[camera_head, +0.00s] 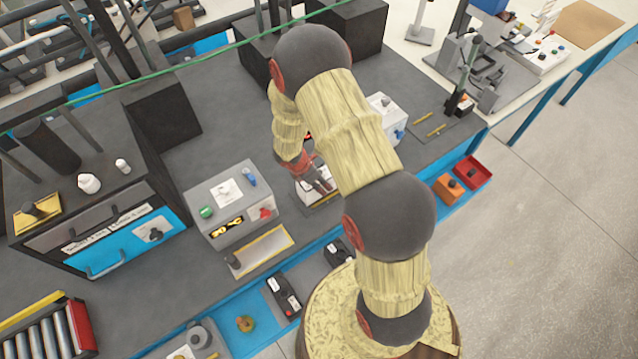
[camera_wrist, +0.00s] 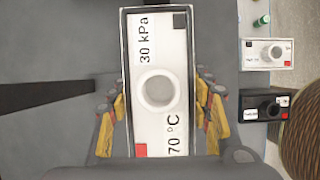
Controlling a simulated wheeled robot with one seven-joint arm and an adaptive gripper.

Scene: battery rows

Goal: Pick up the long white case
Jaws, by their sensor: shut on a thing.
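The long white case (camera_wrist: 147,115) fills the middle of the wrist view. It has a dark rim, a round grey knob, a red square and the labels "30 kPa" and "70 °C". My gripper (camera_wrist: 160,112) has its yellow, red and grey fingers on both long sides of it, shut on it. In the head view my gripper (camera_head: 318,178) is over the bench, and only part of the white case (camera_head: 309,194) shows beneath it. My arm hides the rest. I cannot tell whether the case is clear of the bench.
A grey control box (camera_head: 228,207) and a shallow tray (camera_head: 262,252) stand left of my gripper. Black devices (camera_head: 282,295) sit on the blue front ledge (camera_head: 237,330). A red bin (camera_head: 473,171) is at right. The wrist view also shows a smaller white case (camera_wrist: 257,54) and a black case (camera_wrist: 266,105).

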